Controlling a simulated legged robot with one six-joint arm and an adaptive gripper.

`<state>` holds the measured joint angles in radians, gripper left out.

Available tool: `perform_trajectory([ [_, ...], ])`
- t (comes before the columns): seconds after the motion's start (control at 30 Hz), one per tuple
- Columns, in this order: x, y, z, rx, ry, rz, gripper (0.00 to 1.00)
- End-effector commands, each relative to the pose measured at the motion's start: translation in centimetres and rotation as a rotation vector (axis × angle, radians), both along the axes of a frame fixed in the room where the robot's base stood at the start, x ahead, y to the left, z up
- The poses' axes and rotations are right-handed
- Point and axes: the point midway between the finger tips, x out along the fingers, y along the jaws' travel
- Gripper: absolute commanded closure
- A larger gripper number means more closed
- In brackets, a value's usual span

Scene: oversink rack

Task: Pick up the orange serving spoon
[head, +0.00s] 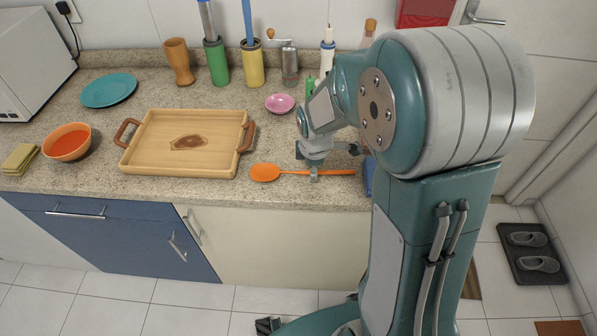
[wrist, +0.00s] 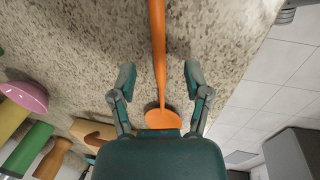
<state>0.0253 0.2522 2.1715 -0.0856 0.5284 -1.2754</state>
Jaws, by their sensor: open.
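The orange serving spoon (head: 265,172) lies flat on the speckled counter near its front edge, bowl to the left and handle to the right. My gripper (head: 314,168) is over the handle and hides a small part of it in the head view. In the wrist view, the spoon (wrist: 158,45) runs between the two spread fingers of my gripper (wrist: 158,78), with a gap on each side. The spoon's bowl shows partly above the gripper body. My gripper is open and empty. I cannot tell how far the fingertips are above the counter.
A wooden tray (head: 188,115) stands left of the spoon. A pink dish (head: 280,103) and several upright containers are behind. An orange bowl (head: 67,143) and teal plate (head: 109,90) are at left. A blue object (head: 368,176) is near the handle's end, partly hidden by my arm.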

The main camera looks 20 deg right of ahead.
Motion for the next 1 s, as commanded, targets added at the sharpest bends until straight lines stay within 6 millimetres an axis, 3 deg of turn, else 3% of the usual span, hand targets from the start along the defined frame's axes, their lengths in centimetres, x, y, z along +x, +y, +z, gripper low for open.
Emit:
perform_trajectory([
  [0.1, 0.19, -0.15, -1.23, -0.001, 0.001, -0.001, 0.38],
  [0.37, 0.26, -0.08, -1.43, -0.001, -0.001, -0.001, 0.38],
  [0.5, 0.26, -0.08, -1.43, -0.001, -0.001, -0.001, 1.00],
  [1.0, 0.26, -0.09, -1.10, -0.001, -0.001, -0.001, 1.00],
])
